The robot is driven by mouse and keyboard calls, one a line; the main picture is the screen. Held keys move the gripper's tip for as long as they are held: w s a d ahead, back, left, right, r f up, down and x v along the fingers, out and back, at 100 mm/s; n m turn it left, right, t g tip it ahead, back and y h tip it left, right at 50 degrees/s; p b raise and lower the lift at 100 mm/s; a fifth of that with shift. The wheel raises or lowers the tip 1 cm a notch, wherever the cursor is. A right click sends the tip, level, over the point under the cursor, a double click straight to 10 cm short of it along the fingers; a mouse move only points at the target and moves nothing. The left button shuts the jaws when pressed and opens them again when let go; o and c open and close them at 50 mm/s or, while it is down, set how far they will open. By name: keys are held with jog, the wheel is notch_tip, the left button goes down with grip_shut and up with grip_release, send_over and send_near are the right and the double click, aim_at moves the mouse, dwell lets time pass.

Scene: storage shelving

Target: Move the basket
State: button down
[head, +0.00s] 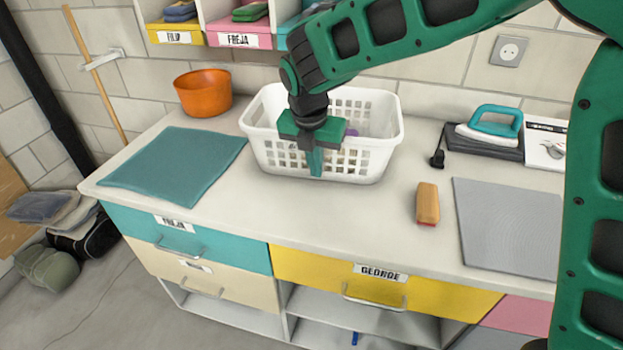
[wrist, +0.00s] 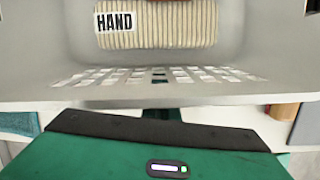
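The white plastic basket (head: 374,155) with slotted walls stands on the countertop, towards the back. My gripper (head: 315,163) points down at the basket's front wall, with a green finger showing in front of the slots. Any finger behind the wall is hidden. In the wrist view the basket's slotted wall (wrist: 215,88) lies just beyond the green gripper body. Inside the basket a beige ribbed item (wrist: 170,28) carries a "HAND" label. I cannot see whether the fingers are closed on the wall.
An orange bowl (head: 203,93) stands behind left of the basket, and a teal mat (head: 175,165) lies left. A wooden brush (head: 428,203), a grey mat (head: 508,225) and an iron (head: 490,125) are at right. The counter's front middle is clear.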

jog(key=w+d, duration=0.1)
jog(key=w, duration=0.3)
jog(key=w+d, duration=0.1)
jog(key=w, duration=0.4)
jog(key=w+d, duration=0.1)
jog(key=w, duration=0.4)
jog(key=shift+w+d, duration=0.1)
jog(key=shift+d, duration=0.3)
